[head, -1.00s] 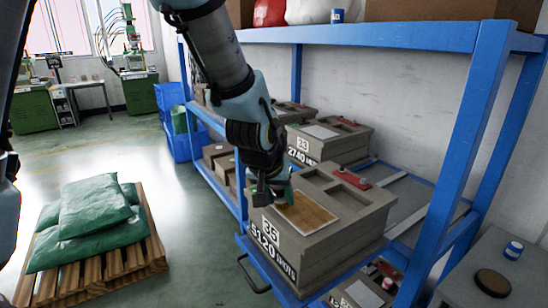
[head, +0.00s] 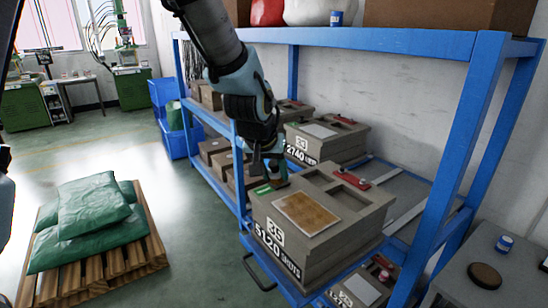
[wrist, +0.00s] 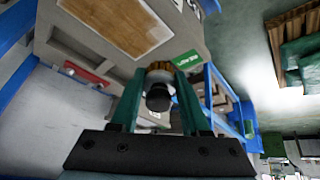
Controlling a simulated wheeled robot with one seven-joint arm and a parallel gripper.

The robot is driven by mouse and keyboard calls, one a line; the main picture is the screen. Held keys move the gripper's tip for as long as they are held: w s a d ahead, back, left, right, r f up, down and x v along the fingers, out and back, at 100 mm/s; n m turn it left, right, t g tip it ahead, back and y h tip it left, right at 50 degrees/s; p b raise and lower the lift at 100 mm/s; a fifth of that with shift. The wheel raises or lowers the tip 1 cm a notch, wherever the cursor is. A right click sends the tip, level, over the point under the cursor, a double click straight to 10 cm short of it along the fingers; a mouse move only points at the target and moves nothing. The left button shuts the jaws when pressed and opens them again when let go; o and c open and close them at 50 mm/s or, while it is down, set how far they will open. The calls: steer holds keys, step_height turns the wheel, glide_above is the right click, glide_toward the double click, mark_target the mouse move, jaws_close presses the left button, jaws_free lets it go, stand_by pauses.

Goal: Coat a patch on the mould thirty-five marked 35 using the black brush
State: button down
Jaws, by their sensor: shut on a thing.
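The mould thirty-five (head: 330,240) is a grey block marked 35 and 5120 shots, on the blue rack. A tan-brown, blotchy patch (head: 305,214) lies on its top; it also shows in the wrist view (wrist: 125,25). A green label (head: 263,187) is by the mould's far left corner; it also shows in the wrist view (wrist: 188,58). My gripper (head: 270,172) is above that corner, off the patch. In the wrist view its teal fingers are shut on the black brush (wrist: 158,97), whose black end and tan bristle-like ring show. Whether the brush touches anything is unclear.
Another mould (head: 320,140) marked 33 and 2740 stands behind. A red part (head: 350,180) lies on the mould's top. The blue rack post (head: 460,170) and upper shelf (head: 380,38) bound the space. A pallet with green sacks (head: 90,215) is on the floor at left.

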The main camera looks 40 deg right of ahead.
steer(key=shift+r+p, duration=0.75)
steer(key=shift+r, duration=0.55)
